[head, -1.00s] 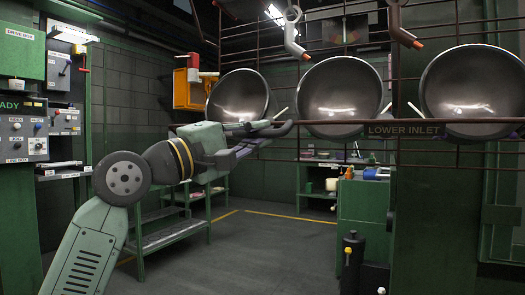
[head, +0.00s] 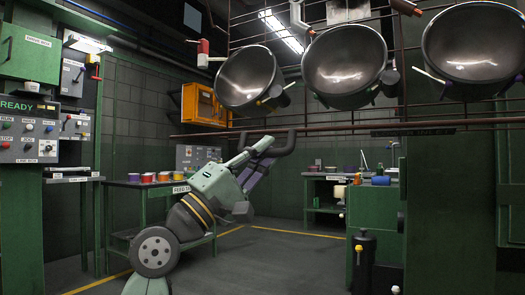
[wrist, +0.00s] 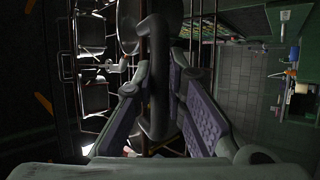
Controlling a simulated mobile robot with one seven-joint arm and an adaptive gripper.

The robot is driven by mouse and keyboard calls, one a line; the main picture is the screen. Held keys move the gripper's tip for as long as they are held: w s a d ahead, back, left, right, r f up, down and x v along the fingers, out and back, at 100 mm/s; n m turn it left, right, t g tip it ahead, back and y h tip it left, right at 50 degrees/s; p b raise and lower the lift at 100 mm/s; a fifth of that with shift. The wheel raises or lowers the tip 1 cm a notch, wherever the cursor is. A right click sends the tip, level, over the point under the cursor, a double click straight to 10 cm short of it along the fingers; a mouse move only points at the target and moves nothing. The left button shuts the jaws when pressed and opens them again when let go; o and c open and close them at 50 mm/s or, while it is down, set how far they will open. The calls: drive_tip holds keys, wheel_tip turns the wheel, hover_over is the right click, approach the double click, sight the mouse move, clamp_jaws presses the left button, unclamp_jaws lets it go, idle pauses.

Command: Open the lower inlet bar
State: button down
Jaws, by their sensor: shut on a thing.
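The lower inlet bar (head: 345,127) is a thin rust-brown rail running across the head view below a row of bowls. Its dark label plate (head: 412,132) shows nearly edge-on, so the words cannot be read. A dark curved handle (head: 285,147) hangs at the bar. My gripper (head: 266,146) is at this handle, coming from below left, and is shut on it. In the wrist view the grey looped handle (wrist: 158,95) lies between the two purple-padded fingers. The exact contact is partly hidden in the head view.
Several metal bowls (head: 345,62) hang tilted above the bar. Left are a control panel (head: 28,130) and a table with coloured cups (head: 147,177). A green cabinet (head: 375,210) and black canister (head: 363,262) stand right. The middle floor is clear.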

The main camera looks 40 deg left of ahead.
drive_tip(key=shift+w+f, duration=0.1)
drive_tip(key=shift+f, duration=0.1)
idle(0.3)
drive_tip(key=c, duration=1.6)
unclamp_jaws()
drive_tip(key=v, duration=1.2)
